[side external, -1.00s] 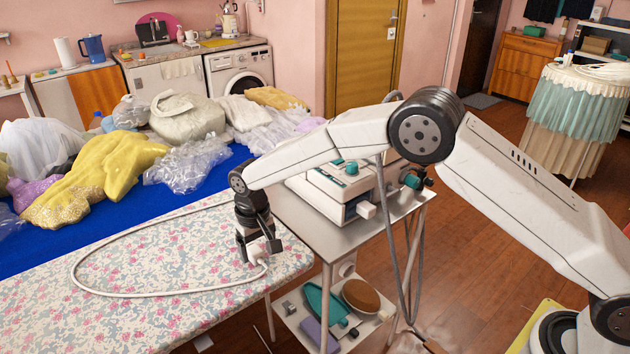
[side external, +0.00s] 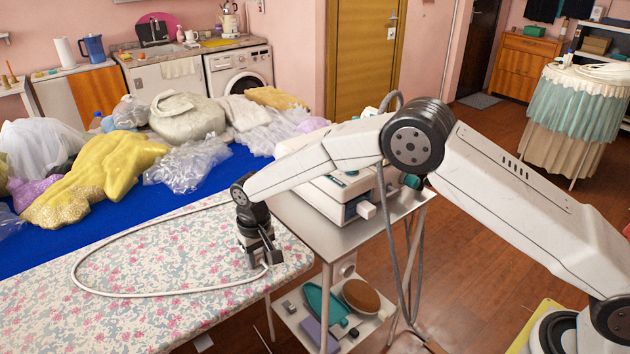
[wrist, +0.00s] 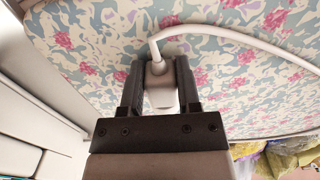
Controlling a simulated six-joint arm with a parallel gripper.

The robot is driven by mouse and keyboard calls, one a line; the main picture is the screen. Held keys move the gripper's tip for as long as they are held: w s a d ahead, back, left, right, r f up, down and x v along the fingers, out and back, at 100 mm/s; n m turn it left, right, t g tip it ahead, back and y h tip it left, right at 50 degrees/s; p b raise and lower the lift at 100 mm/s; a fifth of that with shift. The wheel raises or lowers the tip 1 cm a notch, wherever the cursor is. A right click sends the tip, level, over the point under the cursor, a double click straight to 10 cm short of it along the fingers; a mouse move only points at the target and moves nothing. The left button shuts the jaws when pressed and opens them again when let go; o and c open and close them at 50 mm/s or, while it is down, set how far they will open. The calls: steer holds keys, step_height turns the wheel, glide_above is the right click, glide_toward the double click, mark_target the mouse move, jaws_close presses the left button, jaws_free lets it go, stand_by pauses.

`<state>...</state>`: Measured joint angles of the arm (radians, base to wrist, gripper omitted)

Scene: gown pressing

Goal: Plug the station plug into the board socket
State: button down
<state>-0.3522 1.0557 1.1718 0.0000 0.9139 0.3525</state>
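The white plug (wrist: 160,88) lies at the end of a white cable on the flowered ironing board. In the wrist view it sits between the two dark fingers of my gripper (wrist: 158,72), with the cable leaving past the fingertips. The fingers are very close to both sides of the plug; I cannot tell whether they press on it. In the side view my gripper (side external: 261,262) points down at the board's right end and hides most of the plug. The board socket cannot be made out.
The white cable (side external: 150,294) loops across the ironing board (side external: 200,265). A metal trolley (side external: 300,226) with a white and teal station (side external: 340,200) stands close on the right. Plastic-wrapped garments (side external: 95,180) cover the blue table behind. The board's left part is clear apart from the cable.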

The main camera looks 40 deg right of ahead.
mark_target(258, 254)
steer(key=shift+r, duration=0.25)
stand_by(0.4)
steer(key=shift+r, duration=1.55)
steer(key=c, duration=1.1)
jaws_free()
jaws_close()
steer(key=shift+r, duration=0.1)
